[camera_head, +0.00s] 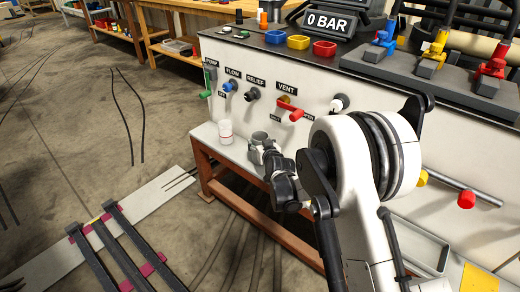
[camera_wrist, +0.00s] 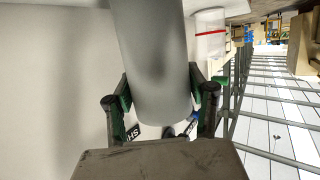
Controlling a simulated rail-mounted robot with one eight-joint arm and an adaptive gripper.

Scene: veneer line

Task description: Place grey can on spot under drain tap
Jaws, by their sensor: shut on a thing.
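The grey can (camera_wrist: 155,65) fills the middle of the wrist view, between the green-padded fingers of my gripper (camera_wrist: 160,95), which is shut on it. In the head view, the can's grey top (camera_head: 260,137) shows at my gripper (camera_head: 262,152), over the narrow white bench top (camera_head: 205,135) in front of the valve panel. I cannot tell whether the can touches the bench. I cannot pick out a drain tap or a marked spot for certain; my arm and the can hide part of the bench.
A clear container with a red line (camera_head: 225,131) stands on the bench left of the can; it also shows in the wrist view (camera_wrist: 209,35). The panel (camera_head: 265,75) carries green, blue, black and red valve handles (camera_head: 296,114) just behind. Open floor lies left.

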